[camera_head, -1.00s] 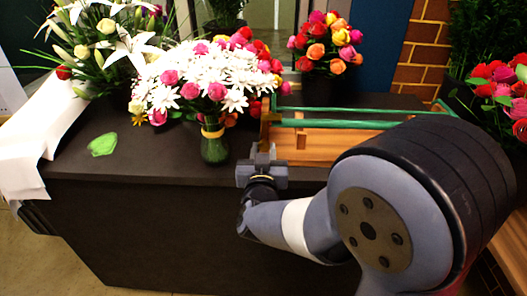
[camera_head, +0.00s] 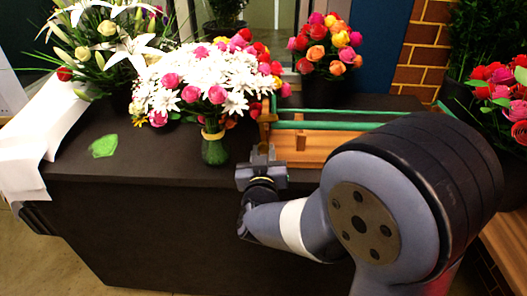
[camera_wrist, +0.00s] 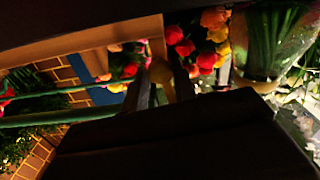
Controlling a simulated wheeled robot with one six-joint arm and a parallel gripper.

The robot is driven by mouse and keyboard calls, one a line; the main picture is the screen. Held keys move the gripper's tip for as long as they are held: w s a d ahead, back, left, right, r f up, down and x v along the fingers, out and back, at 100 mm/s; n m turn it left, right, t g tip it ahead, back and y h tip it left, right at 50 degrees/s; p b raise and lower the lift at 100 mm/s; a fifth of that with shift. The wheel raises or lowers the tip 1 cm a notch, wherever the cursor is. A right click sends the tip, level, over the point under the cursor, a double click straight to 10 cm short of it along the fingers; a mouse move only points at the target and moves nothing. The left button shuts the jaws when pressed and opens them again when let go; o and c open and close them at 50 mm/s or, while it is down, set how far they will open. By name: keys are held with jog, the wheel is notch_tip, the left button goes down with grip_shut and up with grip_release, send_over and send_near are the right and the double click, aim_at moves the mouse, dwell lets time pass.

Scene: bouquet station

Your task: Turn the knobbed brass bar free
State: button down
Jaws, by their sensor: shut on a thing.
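The knobbed brass bar (camera_head: 266,118) stands at the left end of a wooden rack with green rails. Its lower part is hidden by my gripper (camera_head: 263,152), which is at the counter's front edge. In the wrist view, the round brass knob (camera_wrist: 160,72) shows between the two dark fingers of my gripper (camera_wrist: 162,85). The fingers are shut on the bar. The picture is dark, so the exact contact is hard to see.
The wooden rack (camera_head: 305,147) with green rails (camera_head: 340,125) lies right of my gripper. A green vase (camera_head: 214,150) of daisies and roses stands close on the left. White paper (camera_head: 25,150) and a green scrap (camera_head: 103,146) lie farther left. Roses (camera_head: 327,45) stand behind.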

jog(key=n+p, duration=0.2)
jog(key=n, duration=0.2)
jog(key=shift+r, duration=0.1)
jog(key=n+p, duration=0.2)
jog(key=n, duration=0.3)
jog(key=n+p, duration=0.2)
jog(key=n, duration=0.2)
jog(key=shift+n+p, duration=0.6)
jog(key=shift+n, duration=1.1)
jog(key=c, duration=1.1)
grip_release()
jog(key=shift+c, duration=0.2)
jog(key=s, duration=1.1)
jog(key=shift+a+b, duration=0.2)
jog(key=shift+b, duration=0.2)
